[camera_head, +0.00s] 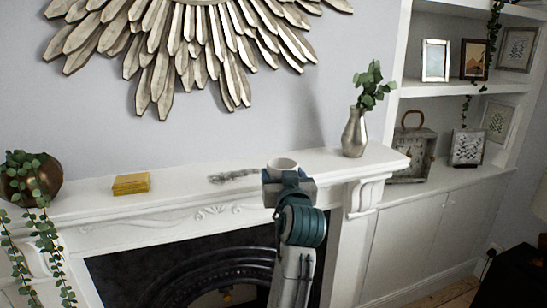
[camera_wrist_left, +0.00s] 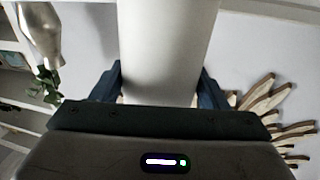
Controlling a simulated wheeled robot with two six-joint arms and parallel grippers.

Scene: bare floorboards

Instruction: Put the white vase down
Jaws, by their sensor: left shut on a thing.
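The vase looks upright at the front of the white mantelpiece (camera_head: 85,205). I cannot tell whether its base touches the shelf. My right gripper is not in view.
On the mantelpiece are a yellow block (camera_head: 131,184), a grey feathery piece (camera_head: 233,176), a silver vase with leaves (camera_head: 354,135) and a bronze pot with a trailing plant (camera_head: 32,180). A sunburst mirror (camera_head: 160,60) hangs above. Some shelf is clear left of the silver vase.

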